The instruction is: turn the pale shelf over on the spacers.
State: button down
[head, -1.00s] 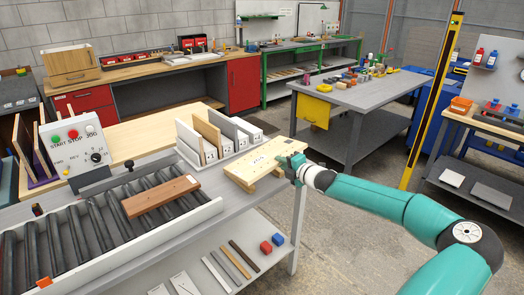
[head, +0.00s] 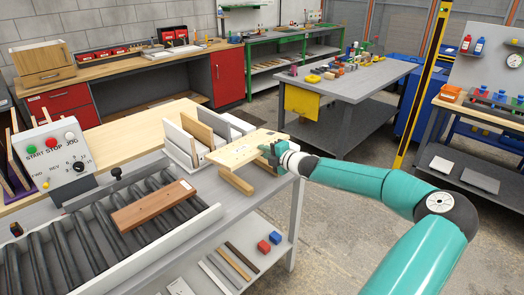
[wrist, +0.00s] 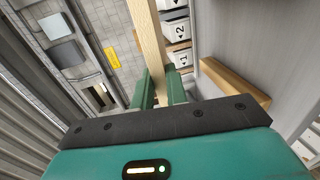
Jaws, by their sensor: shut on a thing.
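The pale shelf (head: 238,151) is a light wooden board with small holes. My gripper (head: 271,154) is shut on its right end and holds it above the spacers, apart from the near one. The near wooden spacer (head: 236,182) lies bare on the grey bench; a second spacer (head: 265,167) shows partly beneath the shelf. In the wrist view, the shelf (wrist: 148,38) runs edge-on between the two fingers of my gripper (wrist: 160,88), and a spacer (wrist: 235,82) lies to the right.
A white rack (head: 181,150) with upright boards stands close behind and left of the shelf. A roller conveyor (head: 90,235) carries a reddish-brown board (head: 153,205) at the left. Strips and red and blue blocks (head: 270,243) lie on the lower shelf. Open floor lies right of the bench.

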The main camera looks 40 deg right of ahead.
jog(key=shift+f, duration=3.7)
jog(key=shift+f, duration=0.25)
jog(key=shift+s+f, duration=0.1)
jog(key=shift+f, duration=0.1)
jog(key=shift+f+t, duration=0.3)
jog(key=shift+f, duration=0.05)
jog(key=shift+s+d+f+t, duration=0.1)
jog(key=shift+s+f+t, duration=0.05)
jog(key=shift+f+t, duration=0.3)
jog(key=shift+f, duration=0.35)
jog(key=shift+t, duration=0.25)
